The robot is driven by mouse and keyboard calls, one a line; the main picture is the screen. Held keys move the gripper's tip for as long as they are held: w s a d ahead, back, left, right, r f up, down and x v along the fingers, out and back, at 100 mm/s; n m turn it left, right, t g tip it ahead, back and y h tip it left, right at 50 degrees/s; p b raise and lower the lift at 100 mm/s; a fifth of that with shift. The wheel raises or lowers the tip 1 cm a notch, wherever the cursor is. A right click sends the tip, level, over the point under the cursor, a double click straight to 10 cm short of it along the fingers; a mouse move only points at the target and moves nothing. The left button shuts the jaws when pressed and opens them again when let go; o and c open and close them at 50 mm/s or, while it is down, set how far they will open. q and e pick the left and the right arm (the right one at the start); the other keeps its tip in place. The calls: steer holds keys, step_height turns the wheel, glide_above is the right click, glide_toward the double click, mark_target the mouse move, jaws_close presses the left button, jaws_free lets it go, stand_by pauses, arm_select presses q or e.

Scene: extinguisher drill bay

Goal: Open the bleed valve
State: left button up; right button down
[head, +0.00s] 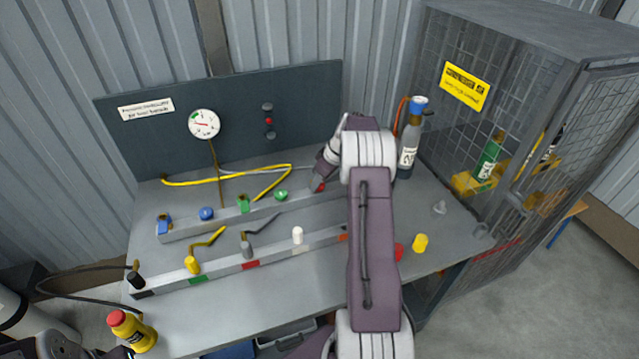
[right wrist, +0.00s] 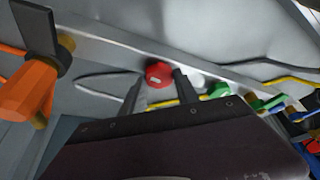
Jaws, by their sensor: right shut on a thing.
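My right gripper (head: 318,187) reaches down to the rear manifold rail on the bench. It is shut on a red knob (right wrist: 158,74), which sits between its two fingertips in the right wrist view. Most of the knob is hidden in the head view. Blue (head: 206,214) and green (head: 281,195) round knobs sit further left on the same rail. I cannot read which one is labelled as the bleed valve. A dark part that may be my left gripper (head: 116,352) shows at the lower left edge, by a yellow bottle with a red cap (head: 133,331); its jaws are unclear.
A front rail (head: 222,269) carries yellow, grey and white fittings. A round gauge (head: 204,124) is on the back panel (head: 160,150). A grey cylinder with a blue top (head: 410,140) stands at the back right, beside a mesh cage (head: 520,60). An orange-handled lever (right wrist: 28,90) is near the right gripper.

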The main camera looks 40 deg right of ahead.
steer(key=shift+d+n+y, duration=0.1)
steer(key=shift+n+y, duration=0.2)
steer(key=shift+n, duration=0.6)
steer(key=shift+g, duration=0.3)
steer(key=c, duration=0.9)
jaws_free()
steer(key=shift+r, duration=0.1)
steer(key=v, duration=0.9)
